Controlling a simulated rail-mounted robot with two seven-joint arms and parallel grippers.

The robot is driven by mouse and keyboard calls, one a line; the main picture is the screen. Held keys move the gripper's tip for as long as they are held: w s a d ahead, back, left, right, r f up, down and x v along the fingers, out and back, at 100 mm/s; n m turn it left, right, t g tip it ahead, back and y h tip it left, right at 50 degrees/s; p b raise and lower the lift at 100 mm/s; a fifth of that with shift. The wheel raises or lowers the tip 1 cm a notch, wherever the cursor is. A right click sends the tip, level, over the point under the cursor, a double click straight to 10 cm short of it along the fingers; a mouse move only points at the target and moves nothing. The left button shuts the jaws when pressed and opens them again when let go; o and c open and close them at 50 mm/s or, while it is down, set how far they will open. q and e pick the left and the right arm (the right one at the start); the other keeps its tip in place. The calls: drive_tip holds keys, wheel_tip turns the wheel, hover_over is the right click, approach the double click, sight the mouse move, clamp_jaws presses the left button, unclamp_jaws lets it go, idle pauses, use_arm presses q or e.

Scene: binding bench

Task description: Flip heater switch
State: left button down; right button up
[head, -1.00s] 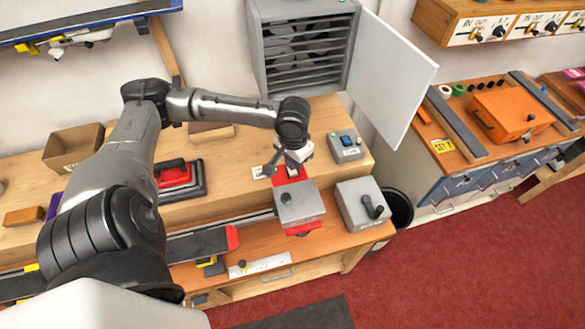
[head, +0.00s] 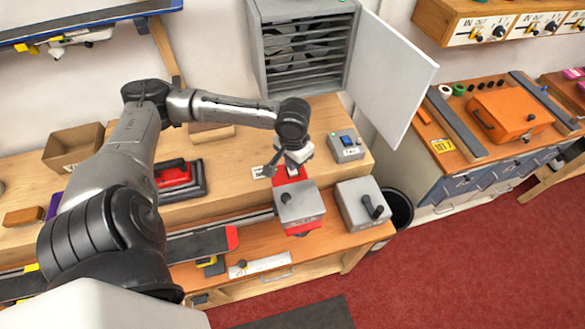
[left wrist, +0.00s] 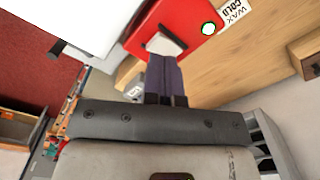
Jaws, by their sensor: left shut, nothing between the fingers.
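The heater (head: 300,205) is a red and grey box with a dark knob at the front of the bench. Its red face (left wrist: 190,20) fills the top of the left wrist view. A white switch (left wrist: 166,40) sits on that face, with a small pale round lamp (left wrist: 208,28) beside it. My left gripper (head: 291,169) is over the rear of the heater, shut and empty. In the left wrist view its fingertips (left wrist: 165,60) are right at the switch and partly cover it; I cannot tell if they touch. My right gripper is not in view.
A card reading "WAX COLD" (left wrist: 234,12) lies by the heater. A grey box with a black handle (head: 359,205) stands just right of it, and a small box with a blue button (head: 346,146) behind. A slatted cabinet (head: 300,50) has its white door (head: 395,75) open.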

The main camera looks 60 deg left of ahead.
use_arm(q)
drive_tip(key=shift+f, duration=0.65)
drive_tip(key=shift+f, duration=0.85)
idle(0.5)
drive_tip(key=shift+r+p, duration=0.6)
wheel_tip(320, 180, up, 6)
drive_tip(key=p, duration=0.8)
drive_tip(key=shift+f, duration=0.1)
idle(0.5)
